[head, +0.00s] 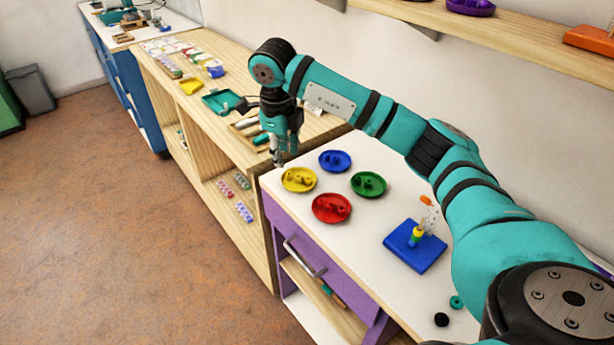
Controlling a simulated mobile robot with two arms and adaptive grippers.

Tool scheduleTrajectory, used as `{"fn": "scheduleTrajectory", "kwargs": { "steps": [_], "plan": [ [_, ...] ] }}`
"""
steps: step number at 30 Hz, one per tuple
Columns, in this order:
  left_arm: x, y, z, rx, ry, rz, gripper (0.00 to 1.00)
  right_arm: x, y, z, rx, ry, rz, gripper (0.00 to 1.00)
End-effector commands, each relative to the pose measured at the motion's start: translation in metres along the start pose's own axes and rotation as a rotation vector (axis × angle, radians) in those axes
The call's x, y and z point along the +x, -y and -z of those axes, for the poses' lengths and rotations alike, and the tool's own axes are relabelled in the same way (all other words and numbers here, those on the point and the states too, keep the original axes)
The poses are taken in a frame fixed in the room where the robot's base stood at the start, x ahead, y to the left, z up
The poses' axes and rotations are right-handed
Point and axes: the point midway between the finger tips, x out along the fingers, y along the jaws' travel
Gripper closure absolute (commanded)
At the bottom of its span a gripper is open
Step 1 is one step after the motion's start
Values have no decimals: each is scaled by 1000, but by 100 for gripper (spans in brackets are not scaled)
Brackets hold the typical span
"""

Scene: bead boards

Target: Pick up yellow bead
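A yellow dish (287,187) holding small yellow beads (299,178) stands on the white top of the purple cabinet. My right gripper (279,162) points down just above and left of the dish's far rim, apart from the beads as far as I can see. Its fingertips are small and close together, so I cannot tell whether they are open or shut, and no bead shows between them. A blue board (428,259) stands on the same top, with upright pegs carrying yellow and other coloured pieces. My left gripper is not in view.
Blue (334,168), green (368,194) and red (331,217) dishes with beads sit close to the yellow one. A wooden shelf unit (240,232) adjoins on the left.

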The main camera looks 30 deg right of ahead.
Motion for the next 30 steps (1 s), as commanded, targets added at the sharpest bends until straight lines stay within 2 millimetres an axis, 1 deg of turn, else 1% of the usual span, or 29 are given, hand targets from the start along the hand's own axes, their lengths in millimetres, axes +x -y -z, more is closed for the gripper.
{"fn": "scheduleTrajectory", "kwargs": {
  "steps": [1,3,5,6,8,13,18,21,24,28,30],
  "plan": [
    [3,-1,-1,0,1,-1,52,-10,13,8,7,-20,68,67],
    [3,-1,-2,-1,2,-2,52,-20,24,16,19,-43,124,67],
    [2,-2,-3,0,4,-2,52,-21,29,19,24,-53,147,67],
    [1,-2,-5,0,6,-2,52,-18,30,20,25,-57,151,67],
    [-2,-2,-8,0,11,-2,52,-9,32,21,26,-61,151,67],
    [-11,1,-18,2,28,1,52,27,37,23,27,-60,148,67],
    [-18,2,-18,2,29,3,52,63,42,25,26,-59,145,67],
    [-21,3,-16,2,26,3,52,79,44,25,26,-56,146,67],
    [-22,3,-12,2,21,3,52,90,46,25,25,-54,146,67],
    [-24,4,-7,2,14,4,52,97,47,25,25,-55,147,67],
    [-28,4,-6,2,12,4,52,102,49,25,25,-55,146,67]
  ]
}}
